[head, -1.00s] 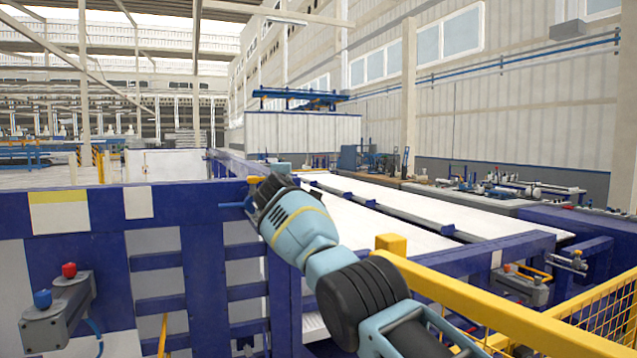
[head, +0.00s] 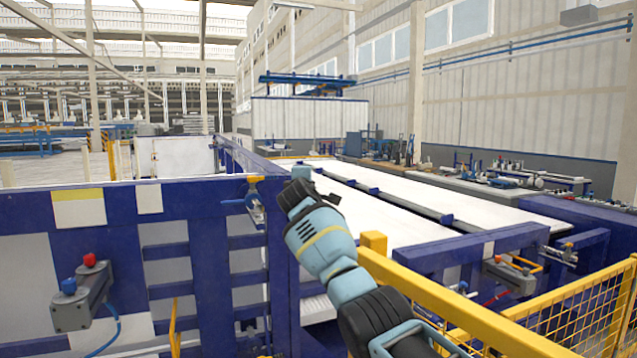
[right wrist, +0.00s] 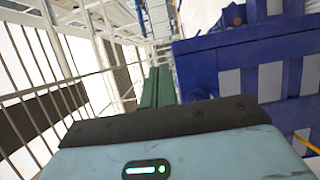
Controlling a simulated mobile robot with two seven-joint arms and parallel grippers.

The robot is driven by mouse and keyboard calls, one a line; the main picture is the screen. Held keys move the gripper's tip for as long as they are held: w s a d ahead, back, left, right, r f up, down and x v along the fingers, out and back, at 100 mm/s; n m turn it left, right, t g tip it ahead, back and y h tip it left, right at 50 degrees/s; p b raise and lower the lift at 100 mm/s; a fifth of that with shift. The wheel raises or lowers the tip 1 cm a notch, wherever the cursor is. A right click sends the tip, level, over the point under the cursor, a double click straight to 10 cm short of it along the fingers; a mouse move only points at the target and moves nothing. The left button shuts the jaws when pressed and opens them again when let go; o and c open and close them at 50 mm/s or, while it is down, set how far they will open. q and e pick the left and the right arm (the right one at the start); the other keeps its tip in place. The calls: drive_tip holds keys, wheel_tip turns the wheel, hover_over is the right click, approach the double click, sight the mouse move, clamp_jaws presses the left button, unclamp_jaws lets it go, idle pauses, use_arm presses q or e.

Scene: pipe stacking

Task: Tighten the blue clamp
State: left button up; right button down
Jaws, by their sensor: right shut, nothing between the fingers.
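A clamp or valve-like fitting (head: 254,198) with an orange-yellow top and a thin blue handle (head: 232,202) pointing left sits on the blue frame, left of centre in the head view. I take it for the blue clamp; how tight it is cannot be told. My right gripper (head: 302,172) is just right of it, apart from it and pointing away. Its green fingers (right wrist: 155,88) are shut with nothing between them in the right wrist view. My left gripper is not in view.
A grey box with red and blue knobs (head: 84,298) is on the panel at left. A yellow railing (head: 450,305) runs along the right front. More fittings (head: 520,270) are at right. White-topped tables (head: 440,208) stretch behind the blue frame (head: 200,207).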

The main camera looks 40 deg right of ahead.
drive_tip(key=shift+s+d+f, duration=0.1)
drive_tip(key=shift+s+d, duration=0.25)
drive_tip(key=shift+s, duration=0.45)
drive_tip(key=shift+s+d+f, duration=0.1)
drive_tip(key=shift+s+d, duration=0.2)
drive_tip(key=shift+s, duration=0.45)
